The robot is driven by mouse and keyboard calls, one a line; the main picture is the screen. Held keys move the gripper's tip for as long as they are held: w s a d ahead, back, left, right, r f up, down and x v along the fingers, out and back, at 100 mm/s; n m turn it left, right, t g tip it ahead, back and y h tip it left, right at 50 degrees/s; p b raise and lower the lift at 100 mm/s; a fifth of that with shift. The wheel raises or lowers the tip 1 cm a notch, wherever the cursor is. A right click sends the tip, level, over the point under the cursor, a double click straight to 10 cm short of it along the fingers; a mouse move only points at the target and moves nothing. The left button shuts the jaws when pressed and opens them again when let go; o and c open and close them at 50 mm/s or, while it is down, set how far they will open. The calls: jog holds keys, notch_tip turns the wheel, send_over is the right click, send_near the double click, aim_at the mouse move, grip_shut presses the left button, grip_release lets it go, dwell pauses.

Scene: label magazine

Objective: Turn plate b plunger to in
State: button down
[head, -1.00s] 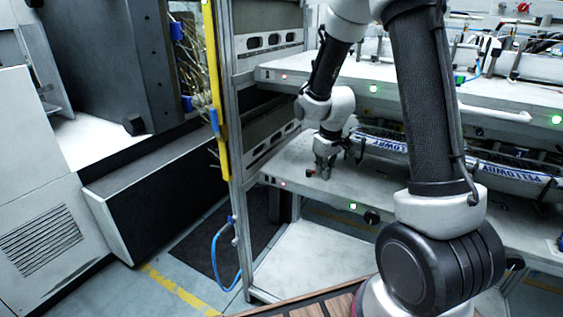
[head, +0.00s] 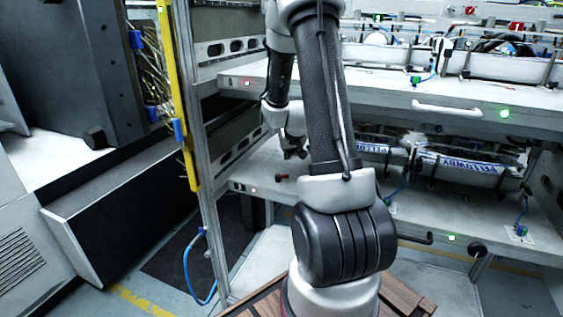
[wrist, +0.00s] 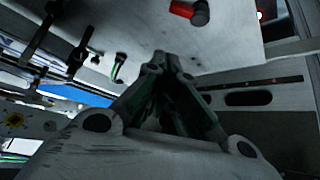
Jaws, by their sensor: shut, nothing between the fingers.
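My gripper (head: 293,153) is low at the left end of the lower plate (head: 238,178), partly hidden behind my own arm. In the wrist view its fingers (wrist: 165,62) come together and look empty. A small red knob with a dark end (head: 281,178) sits on the lower plate, just below and left of the gripper in the head view. It also shows in the wrist view (wrist: 190,12), apart from the fingers. A dark round knob (head: 477,249) is on the lower plate's front edge at the right. No readable label shows which part is plate b's plunger.
The upper plate (head: 395,95) overhangs the lower one and carries a white handle (head: 446,108). Magazine rails lettered in blue (head: 470,168) lie on the lower plate. A metal post (head: 190,130) with a yellow strip stands to the left. A blue hose (head: 189,270) hangs below.

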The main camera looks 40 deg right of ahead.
aim_at(282, 177)
jog(key=x, duration=0.9)
jog(key=shift+f, duration=0.4)
jog(key=shift+s+a+r, duration=0.1)
jog(key=shift+s+a, duration=0.2)
jog(key=shift+s, duration=0.3)
jog(key=shift+s+a+r, duration=0.1)
jog(key=shift+s+a, duration=0.2)
jog(key=shift+s, duration=0.3)
jog(key=shift+s+a, duration=0.25)
jog(key=shift+s, duration=0.3)
